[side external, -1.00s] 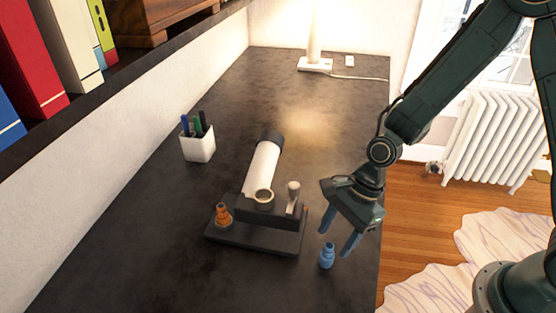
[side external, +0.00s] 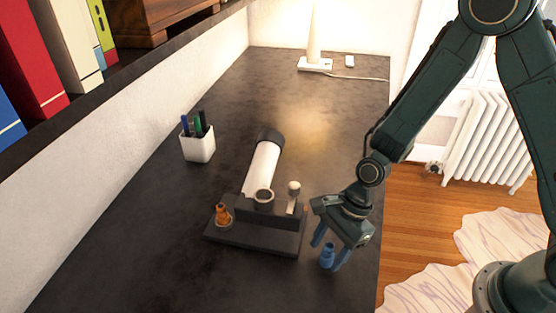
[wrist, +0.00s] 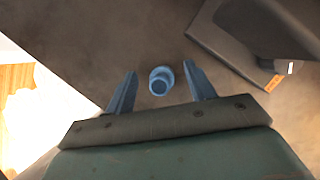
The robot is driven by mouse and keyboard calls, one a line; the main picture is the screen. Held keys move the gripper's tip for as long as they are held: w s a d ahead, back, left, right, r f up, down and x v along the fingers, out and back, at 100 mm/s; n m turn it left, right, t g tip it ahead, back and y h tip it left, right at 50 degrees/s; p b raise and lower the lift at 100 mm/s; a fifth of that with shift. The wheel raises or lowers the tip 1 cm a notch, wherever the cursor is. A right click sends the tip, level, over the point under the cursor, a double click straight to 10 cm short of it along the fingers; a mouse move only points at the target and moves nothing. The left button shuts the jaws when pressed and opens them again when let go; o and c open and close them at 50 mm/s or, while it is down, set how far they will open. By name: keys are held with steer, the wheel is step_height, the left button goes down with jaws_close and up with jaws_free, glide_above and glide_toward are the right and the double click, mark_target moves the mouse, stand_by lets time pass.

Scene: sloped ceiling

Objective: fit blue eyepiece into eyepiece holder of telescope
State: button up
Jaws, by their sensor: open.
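The blue eyepiece (side external: 327,257) stands upright on the dark desk, right of the telescope's base. My gripper (side external: 328,250) is open and lowered over it, its blue fingers on either side of the eyepiece. In the wrist view the eyepiece (wrist: 161,80) shows between the two spread fingertips (wrist: 160,82), with gaps on both sides. The telescope has a white tube (side external: 262,168) on a dark base (side external: 255,236). The round eyepiece holder (side external: 264,196) is at the tube's near end and looks open. Part of the base (wrist: 240,52) shows at upper right in the wrist view.
An orange eyepiece (side external: 223,215) stands on the base's left part, and a pale-topped post (side external: 294,190) on its right. A white pen cup (side external: 198,147) is behind left. A white lamp (side external: 314,62) stands at the far end. The desk's right edge is near my gripper.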

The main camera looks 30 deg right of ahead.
mark_target(329, 245)
steer(key=c, duration=1.1)
steer(key=shift+r, duration=0.1)
step_height(329, 245, up, 20)
stand_by(0.8)
